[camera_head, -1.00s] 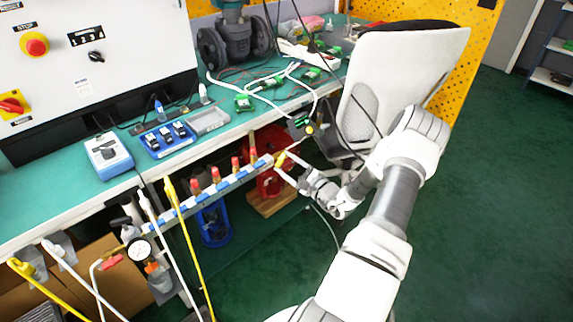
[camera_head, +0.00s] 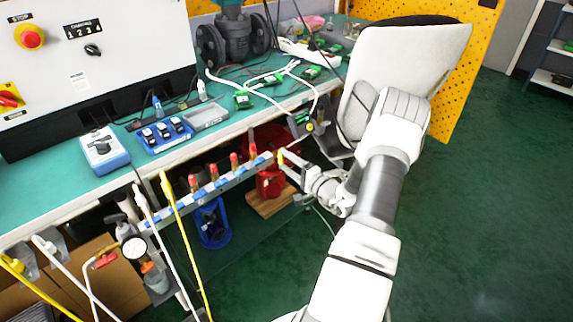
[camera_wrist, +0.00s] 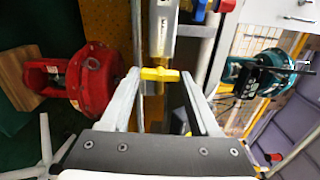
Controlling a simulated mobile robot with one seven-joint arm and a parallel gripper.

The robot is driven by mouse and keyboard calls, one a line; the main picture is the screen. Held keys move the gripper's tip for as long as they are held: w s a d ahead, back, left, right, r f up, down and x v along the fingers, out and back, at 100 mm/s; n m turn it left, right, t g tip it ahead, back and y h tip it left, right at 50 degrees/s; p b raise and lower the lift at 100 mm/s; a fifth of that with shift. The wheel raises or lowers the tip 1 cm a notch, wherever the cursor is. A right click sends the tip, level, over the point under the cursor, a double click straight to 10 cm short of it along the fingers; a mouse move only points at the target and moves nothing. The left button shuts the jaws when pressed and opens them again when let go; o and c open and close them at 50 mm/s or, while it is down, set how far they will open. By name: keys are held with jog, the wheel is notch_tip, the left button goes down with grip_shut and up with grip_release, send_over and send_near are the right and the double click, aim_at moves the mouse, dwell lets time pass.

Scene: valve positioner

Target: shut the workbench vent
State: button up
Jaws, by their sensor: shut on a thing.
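A yellow handle (camera_head: 281,157), apparently the vent's valve handle, is at the right end of the metal manifold rail (camera_head: 232,183) under the workbench's front edge. My gripper (camera_head: 289,163) reaches it from the right. In the wrist view, the yellow handle (camera_wrist: 160,74) lies crosswise between the two pale fingertips of my gripper (camera_wrist: 159,76), which are shut on its ends. The rail (camera_wrist: 162,30) runs away behind it. The valve body beneath the handle is largely hidden, and no label shows.
A red device (camera_head: 270,183) on a wooden block stands below the rail, close to my gripper; it also shows in the wrist view (camera_wrist: 92,78). A white-backed chair (camera_head: 395,75) stands close behind my arm. Green floor (camera_head: 480,230) is clear at the right.

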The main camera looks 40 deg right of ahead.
jog(key=shift+n, duration=0.4)
jog(key=o, duration=1.4)
jog(key=shift+c, duration=0.2)
jog(key=shift+s, duration=0.15)
jog(key=s+d+p, duration=0.1)
jog(key=s+p, duration=0.2)
jog(key=s, duration=1.4)
jog(key=shift+d, duration=0.2)
